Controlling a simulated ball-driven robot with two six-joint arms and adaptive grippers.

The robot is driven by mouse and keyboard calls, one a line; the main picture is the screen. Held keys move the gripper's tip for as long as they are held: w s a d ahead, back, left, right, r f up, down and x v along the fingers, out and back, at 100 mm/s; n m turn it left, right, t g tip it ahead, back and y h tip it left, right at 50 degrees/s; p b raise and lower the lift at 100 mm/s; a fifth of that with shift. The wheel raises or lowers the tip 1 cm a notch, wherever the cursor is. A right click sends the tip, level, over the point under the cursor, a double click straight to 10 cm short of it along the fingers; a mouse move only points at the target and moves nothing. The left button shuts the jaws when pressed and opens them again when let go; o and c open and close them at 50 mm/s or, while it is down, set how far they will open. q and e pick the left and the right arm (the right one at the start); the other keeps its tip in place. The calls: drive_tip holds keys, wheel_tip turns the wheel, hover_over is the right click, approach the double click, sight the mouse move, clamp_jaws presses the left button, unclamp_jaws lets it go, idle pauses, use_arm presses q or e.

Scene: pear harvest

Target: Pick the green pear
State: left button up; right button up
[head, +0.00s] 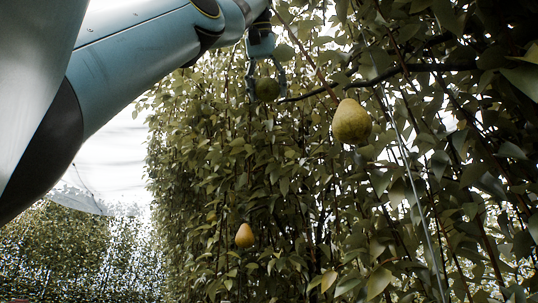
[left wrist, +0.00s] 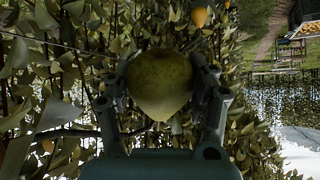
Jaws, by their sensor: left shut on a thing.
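A dark green pear (head: 267,89) hangs among the leaves at the upper middle of the head view. My left gripper (head: 265,82) reaches down over it from above, with a finger on each side. In the left wrist view the green pear (left wrist: 160,83) sits between the two fingers of the left gripper (left wrist: 164,95), which are shut on it. Its far side is hidden, and I cannot tell whether it is still on its stem. My right gripper is in neither view.
A larger yellow-green pear (head: 352,122) hangs to the right, near a dark branch (head: 410,69). A small orange-yellow pear (head: 244,236) hangs lower down. Dense leaves fill the middle and right. A crate of yellow fruit (left wrist: 296,30) stands far off in the left wrist view.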

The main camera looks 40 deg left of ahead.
sight(264, 83)
use_arm(q)
drive_tip(key=shift+s+d+f+t+y+b, duration=0.1)
drive_tip(key=shift+s+d+t+y+b, duration=0.7)
drive_tip(key=shift+b, duration=1.65)
drive_tip(key=shift+s+d+f+t+y+b, duration=0.1)
drive_tip(key=shift+s+d+t+y+b, duration=0.3)
drive_tip(key=shift+s+t+b, duration=1.35)
drive_tip(key=shift+s+d+f+t+y+b, duration=0.15)
drive_tip(key=shift+d+t+y+b, duration=0.4)
drive_tip(key=shift+b, duration=2.55)
drive_tip(key=shift+s+d+r+y+b, duration=0.15)
drive_tip(key=shift+s+r+y+b, duration=0.15)
drive_tip(key=shift+s+y+b, duration=0.2)
drive_tip(key=shift+w+r, duration=0.1)
